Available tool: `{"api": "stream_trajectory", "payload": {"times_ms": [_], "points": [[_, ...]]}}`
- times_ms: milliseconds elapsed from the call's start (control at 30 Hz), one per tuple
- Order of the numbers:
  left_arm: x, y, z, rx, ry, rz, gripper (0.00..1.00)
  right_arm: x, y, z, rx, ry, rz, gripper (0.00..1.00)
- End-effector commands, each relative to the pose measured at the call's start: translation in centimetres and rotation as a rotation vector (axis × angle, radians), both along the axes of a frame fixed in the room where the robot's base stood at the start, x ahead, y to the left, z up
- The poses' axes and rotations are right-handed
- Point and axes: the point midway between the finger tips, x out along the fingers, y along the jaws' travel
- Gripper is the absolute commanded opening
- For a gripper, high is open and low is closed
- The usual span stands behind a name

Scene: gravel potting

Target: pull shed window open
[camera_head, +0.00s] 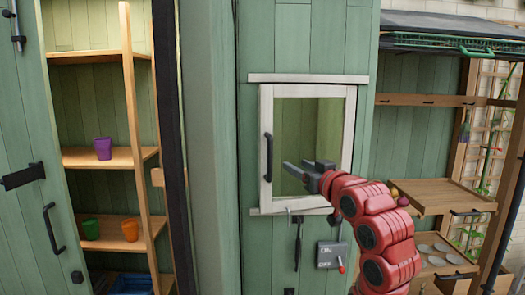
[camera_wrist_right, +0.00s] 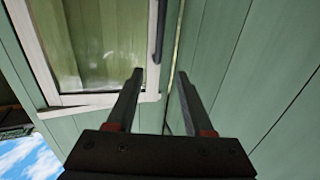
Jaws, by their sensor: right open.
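The shed window has a white frame (camera_head: 350,125) around a pane and sits in the green shed wall. It looks shut in the head view. Its dark vertical handle (camera_head: 268,157) is on the left side of the frame. My right gripper (camera_head: 294,168) is open and empty, in front of the lower pane, to the right of the handle in the head view. In the right wrist view, the open fingers (camera_wrist_right: 161,78) point at the wall by the window's edge. The handle (camera_wrist_right: 161,30) shows beyond the fingertips, apart from them. My left gripper is out of view.
An ON/OFF switch box (camera_head: 332,255) and a hanging dark tool (camera_head: 298,243) are on the wall below the window. Shelves with a purple pot (camera_head: 103,148) stand at left. A wooden tray shelf (camera_head: 440,195) is at right.

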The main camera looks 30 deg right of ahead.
Motion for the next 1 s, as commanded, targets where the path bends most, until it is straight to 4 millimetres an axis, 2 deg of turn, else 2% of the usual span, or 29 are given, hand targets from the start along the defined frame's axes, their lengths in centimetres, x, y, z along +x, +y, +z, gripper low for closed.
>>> {"api": "stream_trajectory", "payload": {"times_ms": [167, 500, 700, 1000], "points": [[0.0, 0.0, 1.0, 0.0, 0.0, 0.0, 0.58, 1.9, -0.2, 0.3, 0.0, 0.006, 0.003, 0.52], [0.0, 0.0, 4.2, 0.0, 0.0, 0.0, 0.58, 9.7, -1.3, 0.4, 0.003, 0.007, 0.003, 0.52], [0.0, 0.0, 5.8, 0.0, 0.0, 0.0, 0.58, 13.5, -2.0, 0.3, 0.002, 0.006, 0.003, 0.52], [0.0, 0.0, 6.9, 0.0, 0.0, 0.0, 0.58, 16.6, -2.5, 0.2, -0.001, 0.001, 0.001, 0.52]]}}
